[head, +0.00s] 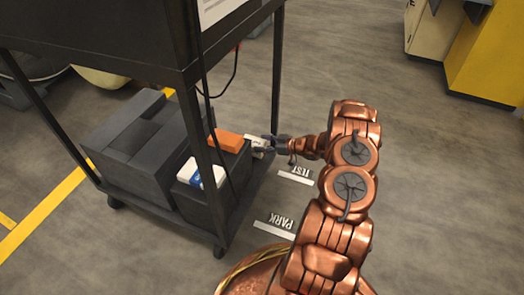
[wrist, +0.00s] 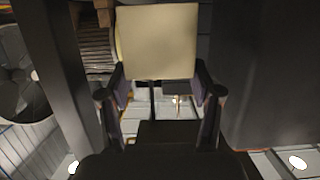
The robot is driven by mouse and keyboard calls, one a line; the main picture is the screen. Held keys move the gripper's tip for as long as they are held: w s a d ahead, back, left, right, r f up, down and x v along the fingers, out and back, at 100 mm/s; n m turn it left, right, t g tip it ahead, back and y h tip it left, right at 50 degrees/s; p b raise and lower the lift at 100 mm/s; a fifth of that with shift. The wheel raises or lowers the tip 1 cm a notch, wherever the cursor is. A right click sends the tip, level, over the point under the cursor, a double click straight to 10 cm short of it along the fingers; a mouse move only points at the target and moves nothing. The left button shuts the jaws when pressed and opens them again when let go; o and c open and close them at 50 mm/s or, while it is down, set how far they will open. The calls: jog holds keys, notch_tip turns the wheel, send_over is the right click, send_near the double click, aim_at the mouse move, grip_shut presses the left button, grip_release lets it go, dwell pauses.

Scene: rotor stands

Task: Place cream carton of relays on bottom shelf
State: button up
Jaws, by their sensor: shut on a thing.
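My gripper (head: 270,144) is shut on the cream carton (wrist: 158,41), at the right side of the black cart. In the wrist view the carton stands between the two fingertips (wrist: 158,85), its broad face towards me. In the head view only a small pale part of the carton (head: 256,141) shows, beside an orange box. The cart's bottom shelf (head: 245,203) is a dark deck low above the floor. I cannot tell whether the carton touches the shelf or the bin beside it.
Dark grey bins (head: 140,145) fill the left of the shelf. The orange box (head: 228,140) and a white and blue box (head: 203,172) sit at the right-hand bin. A thin black post (head: 208,170) and a hanging cable (head: 236,70) are near. Open floor lies to the right.

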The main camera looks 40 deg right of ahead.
jog(key=shift+w+a+f+b, duration=0.15)
jog(key=shift+f+b, duration=0.75)
jog(key=shift+f, duration=0.85)
jog(key=shift+f, duration=0.1)
jog(key=o, duration=1.4)
jog(key=shift+s+d+r, duration=0.2)
jog(key=shift+s+r, duration=0.05)
jog(key=shift+p+v, duration=2.15)
jog(key=shift+v, duration=3.55)
jog(key=shift+f, duration=0.1)
